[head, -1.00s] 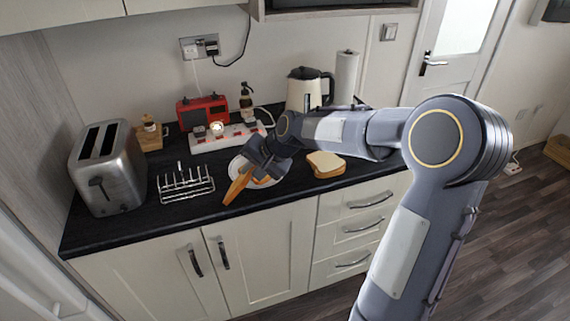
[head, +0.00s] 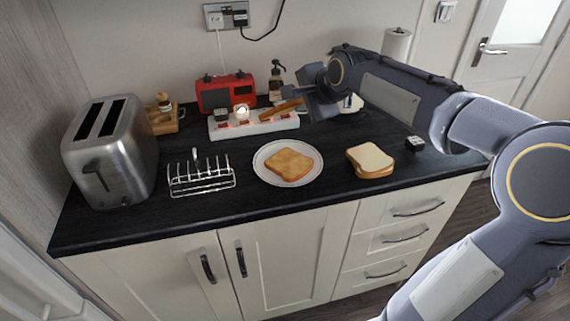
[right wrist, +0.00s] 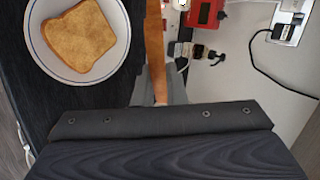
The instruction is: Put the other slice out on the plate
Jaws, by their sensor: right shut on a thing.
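A browned slice of toast (head: 290,164) lies flat on the white plate (head: 262,170) in the middle of the counter. In the right wrist view, that toast (right wrist: 80,38) and the plate (right wrist: 118,62) show at the upper left. My right gripper (head: 308,104) is shut on another browned slice (head: 281,110), seen almost edge-on, behind and above the plate, in front of the socket strip in the head view. The held slice (right wrist: 155,45) stands edge-on in the right wrist view. The empty wire toast rack (head: 202,180) is left of the plate. My left gripper is not in view.
The steel toaster (head: 112,160) stands at the left. A stack of pale bread (head: 370,160) lies right of the plate. A red radio (head: 226,92), a socket strip (head: 225,130) and a pump bottle (head: 277,80) stand at the back. The counter's front strip is clear.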

